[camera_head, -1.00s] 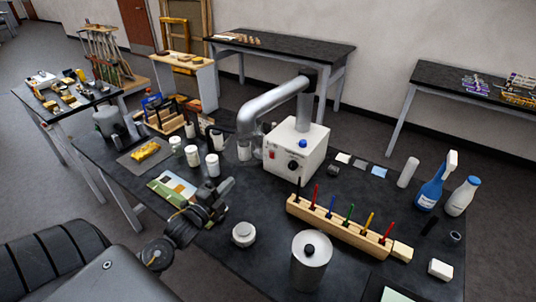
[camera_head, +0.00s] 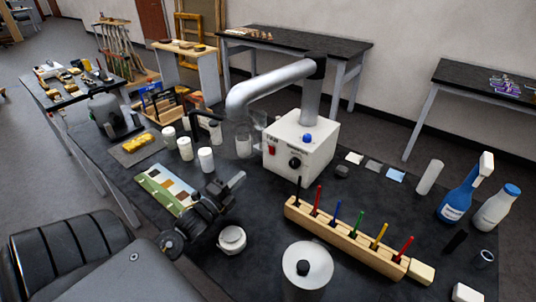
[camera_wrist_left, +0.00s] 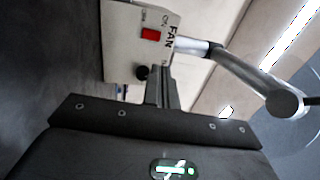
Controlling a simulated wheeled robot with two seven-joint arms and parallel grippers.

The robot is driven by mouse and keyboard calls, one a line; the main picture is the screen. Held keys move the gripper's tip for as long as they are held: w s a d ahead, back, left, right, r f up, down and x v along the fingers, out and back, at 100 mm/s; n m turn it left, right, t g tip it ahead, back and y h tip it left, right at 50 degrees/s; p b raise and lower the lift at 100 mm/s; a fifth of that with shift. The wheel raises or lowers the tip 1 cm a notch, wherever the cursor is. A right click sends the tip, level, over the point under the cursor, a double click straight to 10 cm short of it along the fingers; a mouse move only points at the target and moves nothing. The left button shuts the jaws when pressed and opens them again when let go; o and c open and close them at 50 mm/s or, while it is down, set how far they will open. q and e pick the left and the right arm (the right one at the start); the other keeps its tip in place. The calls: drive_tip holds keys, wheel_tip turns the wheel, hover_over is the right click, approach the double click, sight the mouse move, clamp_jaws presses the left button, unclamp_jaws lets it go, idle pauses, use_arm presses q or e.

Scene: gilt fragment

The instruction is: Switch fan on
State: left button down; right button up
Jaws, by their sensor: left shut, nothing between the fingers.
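The fan unit (camera_head: 303,143) is a white box on the dark table, with a silver duct (camera_head: 268,86) rising from it and bending left. In the left wrist view the red switch (camera_wrist_left: 151,34) sits by "FAN" lettering, with ON and OFF marks. My left gripper (camera_head: 237,180) is shut and empty, in front of the box and apart from it. In the left wrist view its fingers (camera_wrist_left: 163,75) point at the box front, below the switch. My right gripper is not in view.
White jars (camera_head: 206,160) stand left of the box. Bottles (camera_head: 456,200) stand at the right. Bare table lies between gripper and box.

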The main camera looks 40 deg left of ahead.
use_arm(q)
drive_tip(key=p, duration=0.4)
approach(272, 147)
drive_tip(key=w, duration=0.5)
drive_tip(key=shift+w+a+r+p, duration=0.1)
drive_tip(key=shift+w+r+p, duration=0.1)
drive_tip(key=shift+w, duration=0.25)
drive_tip(key=shift+w+a+r+p, duration=0.1)
drive_tip(key=shift+w+r+p, duration=0.1)
drive_tip(key=shift+w, duration=0.25)
